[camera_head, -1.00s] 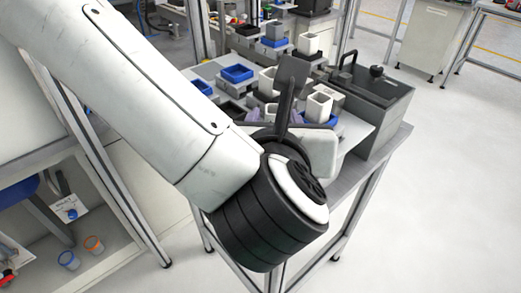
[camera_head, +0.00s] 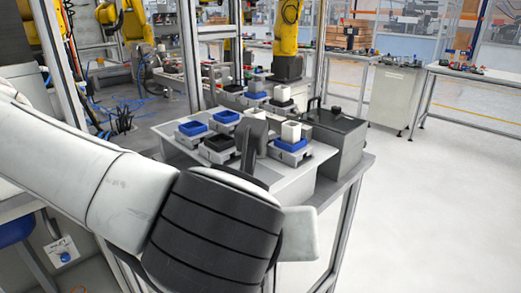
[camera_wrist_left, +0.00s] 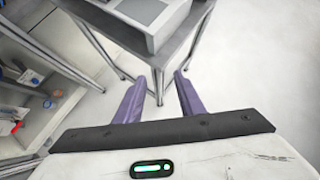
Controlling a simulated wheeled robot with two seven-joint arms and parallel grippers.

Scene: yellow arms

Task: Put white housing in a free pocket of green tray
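A white housing (camera_head: 291,131) stands upright in a blue container (camera_head: 291,145) at the right of the work table in the head view. Another white block (camera_head: 282,94) stands farther back. I cannot make out any green tray in either view. My left arm crosses the head view from the left, and its wrist hides part of the table front. In the left wrist view my left gripper (camera_wrist_left: 160,98) has its two purple fingers spread apart with nothing between them. It is above the floor beside the table legs. My right gripper is not in view.
Blue containers (camera_head: 226,117) and a black one (camera_head: 219,144) sit on the table (camera_head: 314,162). A dark grey box (camera_head: 335,128) stands at its right edge. Metal posts and yellow robot arms (camera_head: 287,30) are behind. Open floor (camera_head: 430,220) lies right.

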